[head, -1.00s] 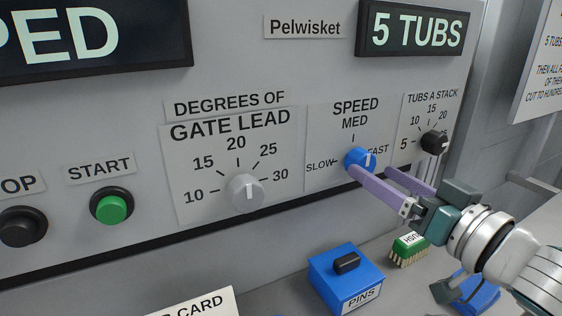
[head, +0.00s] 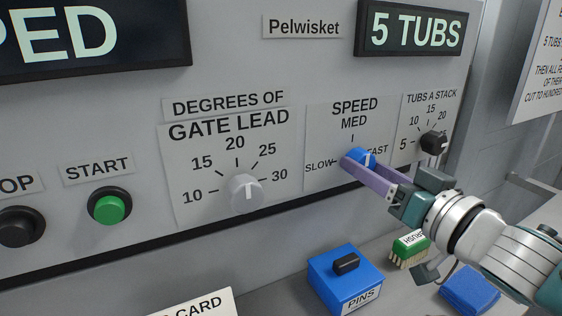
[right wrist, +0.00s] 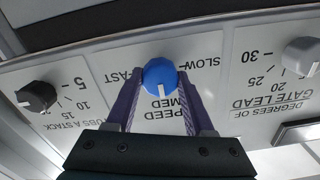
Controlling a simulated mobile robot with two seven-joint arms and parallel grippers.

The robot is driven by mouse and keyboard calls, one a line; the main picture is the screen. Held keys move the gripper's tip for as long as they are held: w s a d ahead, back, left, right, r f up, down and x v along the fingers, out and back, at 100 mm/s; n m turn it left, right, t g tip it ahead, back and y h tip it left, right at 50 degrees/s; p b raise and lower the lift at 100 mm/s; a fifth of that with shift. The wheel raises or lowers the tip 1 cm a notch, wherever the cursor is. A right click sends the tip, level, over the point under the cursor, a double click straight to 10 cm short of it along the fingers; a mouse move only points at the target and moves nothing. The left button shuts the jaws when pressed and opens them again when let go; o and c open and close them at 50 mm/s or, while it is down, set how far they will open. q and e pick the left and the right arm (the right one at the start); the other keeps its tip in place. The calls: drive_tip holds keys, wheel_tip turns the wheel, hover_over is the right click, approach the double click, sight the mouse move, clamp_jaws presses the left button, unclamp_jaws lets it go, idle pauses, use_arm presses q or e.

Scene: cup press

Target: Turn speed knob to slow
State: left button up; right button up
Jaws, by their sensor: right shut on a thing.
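The blue speed knob (head: 360,156) is on the SPEED dial plate (head: 325,125) of the grey panel. The dial reads SLOW at left, MED at top and FAST at right. My right gripper (head: 362,166) is shut on the knob, with a purple finger on either side. In the right wrist view, which shows the dial upside down, the knob (right wrist: 160,76) sits between the fingertips. Its white mark points about toward MED. In the head view the fingers hide part of the knob. My left gripper is not in view.
The black tubs-a-stack knob (head: 433,143) is close on the right, and the grey gate lead knob (head: 246,193) is on the left. A green START button (head: 110,209) is further left. A blue PINS box (head: 345,279) and green brush (head: 410,247) stand below.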

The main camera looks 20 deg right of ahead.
clamp_jaws()
drive_tip(key=shift+n, duration=0.3)
drive_tip(key=n+b, duration=0.1)
drive_tip(key=n, duration=1.6)
drive_tip(key=shift+n, duration=0.4)
idle(0.4)
drive_tip(key=o, duration=0.8)
unclamp_jaws()
